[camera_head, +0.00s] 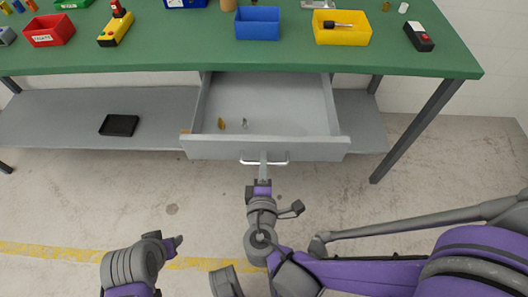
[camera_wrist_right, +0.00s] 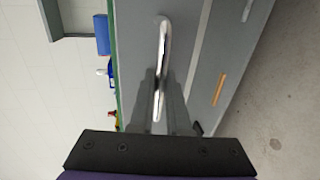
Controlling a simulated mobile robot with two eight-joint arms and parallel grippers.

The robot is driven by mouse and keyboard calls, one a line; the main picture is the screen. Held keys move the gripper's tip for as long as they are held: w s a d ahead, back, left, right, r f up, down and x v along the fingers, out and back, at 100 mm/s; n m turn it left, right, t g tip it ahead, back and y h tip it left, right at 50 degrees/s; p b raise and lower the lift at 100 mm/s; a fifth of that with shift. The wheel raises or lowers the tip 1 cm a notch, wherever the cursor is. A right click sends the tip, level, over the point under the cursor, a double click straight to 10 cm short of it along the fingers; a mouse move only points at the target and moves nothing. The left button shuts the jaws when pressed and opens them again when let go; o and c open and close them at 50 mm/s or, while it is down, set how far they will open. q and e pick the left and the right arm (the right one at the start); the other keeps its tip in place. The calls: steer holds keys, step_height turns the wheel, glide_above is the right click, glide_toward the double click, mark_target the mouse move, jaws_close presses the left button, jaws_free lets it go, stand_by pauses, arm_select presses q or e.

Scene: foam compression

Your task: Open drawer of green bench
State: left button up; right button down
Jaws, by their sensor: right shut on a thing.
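The green bench (camera_head: 150,56) stands across the top of the head view. Its grey drawer (camera_head: 265,149) is pulled well out toward me, and its inside is visible. A few small items, one yellowish and one metallic, lie in the drawer. My right gripper (camera_head: 264,165) is at the silver handle (camera_head: 280,162) on the drawer front and is shut on it. In the right wrist view the handle (camera_wrist_right: 162,60) runs between the gripper fingers. My left gripper (camera_head: 175,240) is low at the left, away from the bench; its finger opening is not clear.
A red bin (camera_head: 48,30), a blue bin (camera_head: 257,23) and a yellow bin (camera_head: 342,28) stand on the benchtop. A black tray (camera_head: 119,125) lies on the lower shelf (camera_head: 60,120). A bench leg (camera_head: 415,130) stands right of the drawer. The floor in front is clear.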

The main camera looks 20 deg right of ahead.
steer(key=shift+s+a, duration=0.1)
steer(key=shift+s, duration=0.1)
steer(key=c, duration=0.9)
jaws_free()
steer(key=shift+p+v, duration=0.75)
steer(key=shift+v, duration=4.7)
steer(key=shift+w, duration=0.1)
